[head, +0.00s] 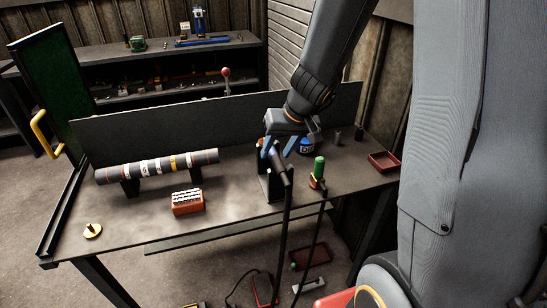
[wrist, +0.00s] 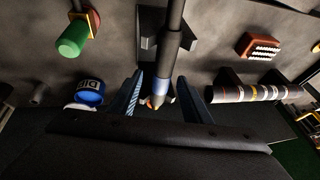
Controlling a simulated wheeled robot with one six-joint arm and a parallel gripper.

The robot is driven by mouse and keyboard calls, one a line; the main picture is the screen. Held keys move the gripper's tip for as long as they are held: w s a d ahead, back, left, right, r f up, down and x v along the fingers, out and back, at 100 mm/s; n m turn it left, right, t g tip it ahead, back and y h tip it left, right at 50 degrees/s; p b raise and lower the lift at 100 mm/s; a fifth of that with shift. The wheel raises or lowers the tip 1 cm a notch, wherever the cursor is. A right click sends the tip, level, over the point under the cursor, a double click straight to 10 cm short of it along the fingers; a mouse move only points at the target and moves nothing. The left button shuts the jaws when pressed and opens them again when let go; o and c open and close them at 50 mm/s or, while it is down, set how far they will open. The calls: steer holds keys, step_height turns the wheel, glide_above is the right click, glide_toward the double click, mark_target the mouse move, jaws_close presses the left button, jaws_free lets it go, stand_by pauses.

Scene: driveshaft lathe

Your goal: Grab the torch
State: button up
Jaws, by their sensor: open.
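The torch (head: 279,163) is a dark, slim tool with a blue band and an orange-tipped end, resting upright or tilted on a dark stand (head: 270,186) on the workbench. A black hose runs down from it past the bench edge. In the wrist view the torch (wrist: 161,88) lies between the two blue fingers of my gripper (wrist: 160,77), its nozzle pointing towards the palm. The fingers are apart, with a gap visible on each side. In the head view my gripper (head: 277,148) is right at the torch's top, partly hiding it.
A red tray (head: 384,162) is at the bench's right. A striped shaft (head: 160,165) on supports and a red block with white pieces (head: 187,202) are left.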

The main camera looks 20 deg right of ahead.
mark_target(274, 152)
steer(key=x, duration=0.3)
steer(key=shift+a+f, duration=0.15)
steer(key=shift+f, duration=0.05)
jaws_close()
steer(key=shift+r, duration=0.15)
